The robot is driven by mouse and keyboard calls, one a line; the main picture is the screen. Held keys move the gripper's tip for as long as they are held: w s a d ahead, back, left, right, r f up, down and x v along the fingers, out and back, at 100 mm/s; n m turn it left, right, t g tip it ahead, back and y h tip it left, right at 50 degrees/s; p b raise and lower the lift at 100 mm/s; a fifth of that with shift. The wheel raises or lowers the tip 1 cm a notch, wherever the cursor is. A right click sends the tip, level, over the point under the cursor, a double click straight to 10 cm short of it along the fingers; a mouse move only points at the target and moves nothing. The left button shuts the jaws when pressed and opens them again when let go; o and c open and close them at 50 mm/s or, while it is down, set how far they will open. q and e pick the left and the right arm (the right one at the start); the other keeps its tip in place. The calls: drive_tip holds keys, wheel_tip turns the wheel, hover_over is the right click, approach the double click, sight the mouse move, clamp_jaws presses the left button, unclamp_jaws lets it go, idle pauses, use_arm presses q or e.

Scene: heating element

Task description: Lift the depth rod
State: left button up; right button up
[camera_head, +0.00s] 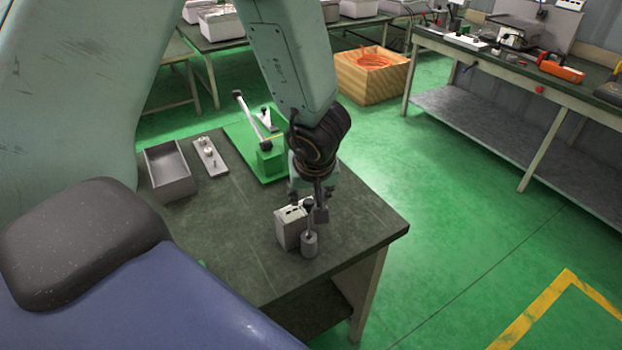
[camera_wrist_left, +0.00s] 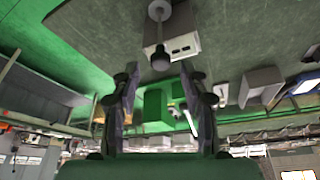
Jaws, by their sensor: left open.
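The depth rod (camera_head: 309,245), a grey cylinder with a thin stem and a dark knob on top, stands upright on the dark green table near its front right corner. In the left wrist view the rod (camera_wrist_left: 160,58) shows its knob just ahead of the fingertips, roughly centred between them. My left gripper (camera_head: 309,203) points down over the rod's top. Its two fingers (camera_wrist_left: 160,76) are apart with nothing gripped. Whether a finger touches the knob I cannot tell. My right gripper is not in view.
A pale box (camera_head: 290,229) with slots stands close beside the rod. A green fixture with a lever (camera_head: 270,160), a small plate with fittings (camera_head: 210,158) and an open grey tray (camera_head: 170,177) lie farther back on the table (camera_head: 245,235). The front right table edge is near.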

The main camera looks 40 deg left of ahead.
use_arm(q)
drive_tip(key=v, duration=1)
drive_tip(key=shift+s+r, duration=0.2)
drive_tip(key=shift+s, duration=0.05)
drive_tip(key=shift+w+f, duration=0.1)
drive_tip(key=shift+w, duration=0.05)
